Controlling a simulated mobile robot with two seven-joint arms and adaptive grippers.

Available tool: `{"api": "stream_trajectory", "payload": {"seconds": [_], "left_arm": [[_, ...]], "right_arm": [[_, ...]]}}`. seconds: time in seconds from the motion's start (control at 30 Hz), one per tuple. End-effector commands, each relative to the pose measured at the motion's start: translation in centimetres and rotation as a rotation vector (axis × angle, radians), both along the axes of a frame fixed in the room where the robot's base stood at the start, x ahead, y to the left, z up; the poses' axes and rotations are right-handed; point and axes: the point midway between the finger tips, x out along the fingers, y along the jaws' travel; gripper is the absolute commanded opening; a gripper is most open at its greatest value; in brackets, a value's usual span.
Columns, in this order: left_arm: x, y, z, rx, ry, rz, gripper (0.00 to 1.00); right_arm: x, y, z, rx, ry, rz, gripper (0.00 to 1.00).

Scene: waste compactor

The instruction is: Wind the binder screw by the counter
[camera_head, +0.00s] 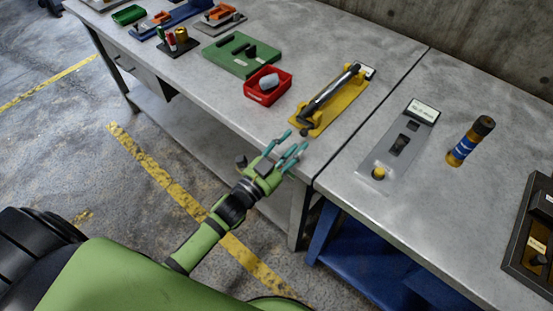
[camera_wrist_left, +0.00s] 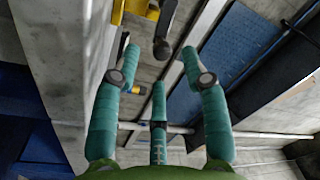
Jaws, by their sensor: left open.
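The likely binder screw is a dark bar (camera_head: 331,90) lying lengthwise on a yellow base (camera_head: 345,104), near the seam between two grey worktops. A dark ball-ended part (camera_head: 305,131) sits at its near end. My left gripper (camera_head: 287,148) has teal fingers spread apart and empty, just short of that near end, by the worktop's front edge. In the left wrist view the open fingers (camera_wrist_left: 160,58) point toward a dark rounded knob (camera_wrist_left: 163,46) and a yellow part (camera_wrist_left: 132,8) at the top edge. The fingers look apart from the knob. A counter readout cannot be made out.
A red bin (camera_head: 268,96) with a grey item and a green board (camera_head: 241,55) lie left of the yellow base. To the right are a grey panel (camera_head: 381,158) with a yellow button and an orange-blue cylinder (camera_head: 463,149).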

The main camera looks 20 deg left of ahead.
Motion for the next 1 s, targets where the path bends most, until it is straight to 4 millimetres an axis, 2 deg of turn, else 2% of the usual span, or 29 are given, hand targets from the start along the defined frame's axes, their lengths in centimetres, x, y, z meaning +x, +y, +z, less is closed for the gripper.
{"api": "stream_trajectory", "payload": {"seconds": [0.03,0.2,0.4,1.0], "left_arm": [[-1.3,0.5,-0.3,0.001,0.004,0.000,0.45],[-4.4,1.6,-0.6,0.001,0.003,0.000,0.45],[-6.4,2.3,-0.8,0.000,0.001,0.000,0.45],[-6.7,2.4,-0.8,0.000,0.000,0.000,0.45]], "right_arm": [[0.0,0.0,0.0,0.000,0.000,0.000,0.42],[0.0,0.0,0.0,0.000,0.001,0.000,0.42],[0.0,0.0,0.0,0.000,0.001,0.000,0.42],[-0.1,0.0,0.0,0.000,0.001,0.000,0.42]]}}
